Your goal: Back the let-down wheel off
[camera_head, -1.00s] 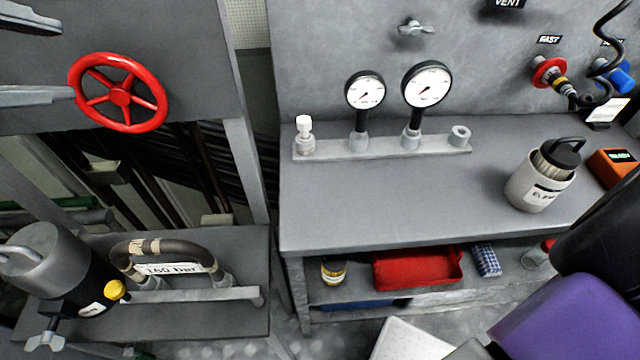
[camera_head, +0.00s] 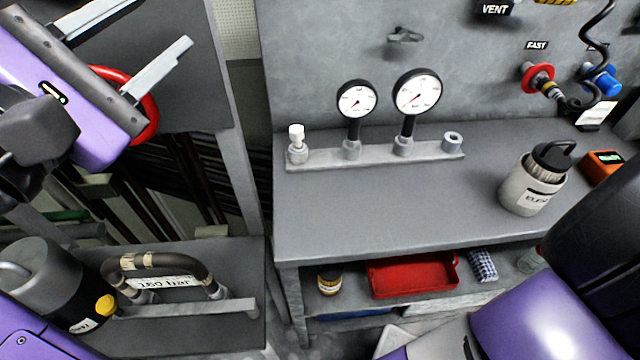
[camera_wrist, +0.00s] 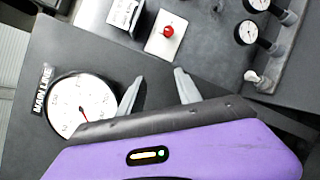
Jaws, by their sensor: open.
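A red handwheel (camera_head: 150,116) stands at the panel on the left in the head view. My purple gripper covers most of it, leaving parts of its upper and right rim showing. I read no label on it. My gripper (camera_head: 165,20) is open, with its two grey fingers pointing up and right across the front of the wheel. I cannot tell whether they touch it. In the wrist view, my gripper (camera_wrist: 159,75) shows nothing between its fingers, and the wheel does not show.
A MAIN LINE gauge (camera_wrist: 82,108) and a red button (camera_wrist: 168,31) show in the wrist view. Below the wheel are a grey-black cylinder (camera_head: 40,280) and a hose (camera_head: 155,260). The bench at right holds two gauges (camera_head: 357,99) (camera_head: 417,91) and a canister (camera_head: 530,185).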

